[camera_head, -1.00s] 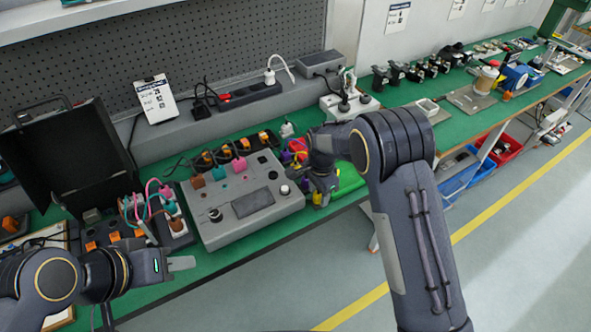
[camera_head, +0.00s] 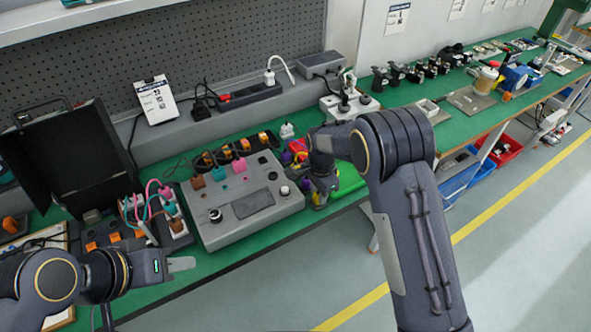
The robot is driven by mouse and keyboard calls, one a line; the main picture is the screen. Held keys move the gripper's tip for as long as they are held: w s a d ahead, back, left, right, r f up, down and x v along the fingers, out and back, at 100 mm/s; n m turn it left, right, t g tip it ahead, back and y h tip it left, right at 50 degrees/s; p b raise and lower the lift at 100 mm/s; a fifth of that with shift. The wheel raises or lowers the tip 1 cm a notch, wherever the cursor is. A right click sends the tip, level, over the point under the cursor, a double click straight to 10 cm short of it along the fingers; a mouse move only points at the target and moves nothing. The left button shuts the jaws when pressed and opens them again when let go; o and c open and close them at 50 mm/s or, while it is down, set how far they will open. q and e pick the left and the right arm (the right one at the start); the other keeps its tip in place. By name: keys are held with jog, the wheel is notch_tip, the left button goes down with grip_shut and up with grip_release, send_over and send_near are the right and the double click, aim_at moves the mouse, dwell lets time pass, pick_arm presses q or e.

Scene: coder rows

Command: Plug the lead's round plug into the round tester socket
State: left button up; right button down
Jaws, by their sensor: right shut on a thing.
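The grey tester box (camera_head: 228,231) lies on the green bench with a dark screen (camera_head: 252,203), a black round part (camera_head: 215,214) and a white round part (camera_head: 284,190). Brown (camera_head: 197,182), teal (camera_head: 219,173) and pink (camera_head: 239,164) pieces stand along its back; which socket is round is too small to tell.
Several black leads with orange parts (camera_head: 225,152) lie behind the tester. A block with coloured plugs (camera_head: 178,232) stands close at its left, near an open black case (camera_head: 75,160). A power strip (camera_head: 250,95) runs along the back ledge. The floor in front is clear.

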jog(key=shift+r, duration=0.35)
jog(key=shift+r+p, duration=0.8)
jog(key=shift+r, duration=0.3)
jog(key=shift+r+p, duration=0.4)
jog(key=shift+r, duration=0.15)
notch_tip(320, 180, up, 8)
jog(key=p, duration=0.5)
jog(key=w+a+p, duration=0.1)
jog(key=w+a, duration=0.2)
jog(key=a, duration=0.4)
jog(key=w+a+p, duration=0.1)
jog(key=w+a, duration=0.2)
jog(key=a, duration=0.3)
jog(key=f+b, duration=0.3)
jog(key=f, duration=0.2)
jog(key=shift+s+a+f+b, duration=0.15)
jog(key=shift+s+f+b, duration=0.05)
jog(key=shift+b, duration=0.2)
jog(key=shift+f+b, duration=0.1)
jog(key=shift+b, duration=0.3)
